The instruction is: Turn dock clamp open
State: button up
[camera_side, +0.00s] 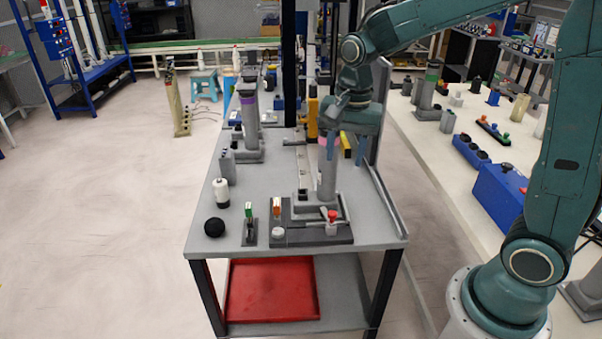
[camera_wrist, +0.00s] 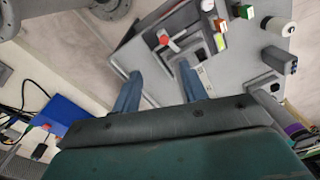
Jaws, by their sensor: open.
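The dock is a dark base plate (camera_side: 290,238) at the front of the grey table. A grey cylinder with a pink band (camera_side: 327,175) stands upright in its grey holder. A red knob (camera_side: 332,215) sits on the dock's front right, by a lever; this looks like the clamp handle. The red knob also shows in the wrist view (camera_wrist: 167,42), beyond my fingers. My gripper (camera_side: 348,150) is open and empty, fingers down, above and behind the red knob. One finger overlaps the cylinder's top in the side view; contact cannot be told. Both fingers (camera_wrist: 158,90) are apart in the wrist view.
A black ball (camera_side: 214,227), a white bottle (camera_side: 221,193) and a small block with a green top (camera_side: 249,225) stand left of the dock. A purple-banded cylinder (camera_side: 248,125) stands farther back. A raised rail (camera_side: 385,205) edges the table's right side.

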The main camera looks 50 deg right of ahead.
aim_at(332, 212)
jog(key=f, duration=0.1)
jog(key=w+f+m, duration=0.1)
jog(key=w+f, duration=0.1)
jog(key=shift+w+d+m+g, duration=0.15)
jog(key=shift+d+m+g, duration=0.1)
jog(key=shift+m+g, duration=0.15)
notch_tip(332, 212, down, 14)
jog(key=shift+r, duration=0.1)
dwell(0.6)
grip_shut()
